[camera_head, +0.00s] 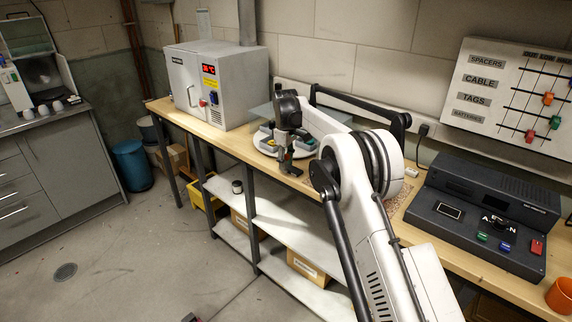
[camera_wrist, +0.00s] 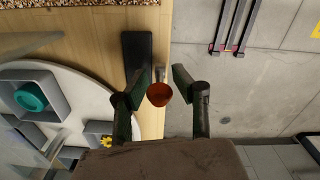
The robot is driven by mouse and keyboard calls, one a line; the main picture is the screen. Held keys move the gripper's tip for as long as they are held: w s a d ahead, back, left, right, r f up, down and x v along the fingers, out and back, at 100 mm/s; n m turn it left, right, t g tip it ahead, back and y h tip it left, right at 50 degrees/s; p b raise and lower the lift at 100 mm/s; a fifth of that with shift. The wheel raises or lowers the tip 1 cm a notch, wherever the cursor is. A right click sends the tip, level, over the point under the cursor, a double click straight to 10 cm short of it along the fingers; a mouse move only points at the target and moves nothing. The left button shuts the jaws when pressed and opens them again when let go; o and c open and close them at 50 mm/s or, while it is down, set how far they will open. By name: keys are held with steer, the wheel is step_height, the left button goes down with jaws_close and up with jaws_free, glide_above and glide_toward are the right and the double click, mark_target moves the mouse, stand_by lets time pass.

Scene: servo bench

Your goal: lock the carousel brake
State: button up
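The carousel (camera_head: 300,154) is a white round disc with grey bins on the bench; its edge also fills the left of the wrist view (camera_wrist: 75,82). Beside it at the bench's front edge is a dark plate (camera_wrist: 136,52) with an orange-red knob (camera_wrist: 159,95) on a short stem, apparently the brake. My gripper (camera_head: 287,160) is over the bench's front edge by the carousel. In the wrist view my gripper (camera_wrist: 161,76) is open, with the knob showing between its fingers. I cannot tell whether either finger touches it. The knob is not clear in the head view.
A grey oven (camera_head: 228,98) stands at the bench's far left. A black control console (camera_head: 480,215) and an orange cup (camera_head: 561,296) are at the right. A teal ring (camera_wrist: 31,97) lies in a carousel bin. Open floor (camera_head: 130,240) lies in front of the bench.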

steer(key=shift+f, duration=0.45)
jaws_close()
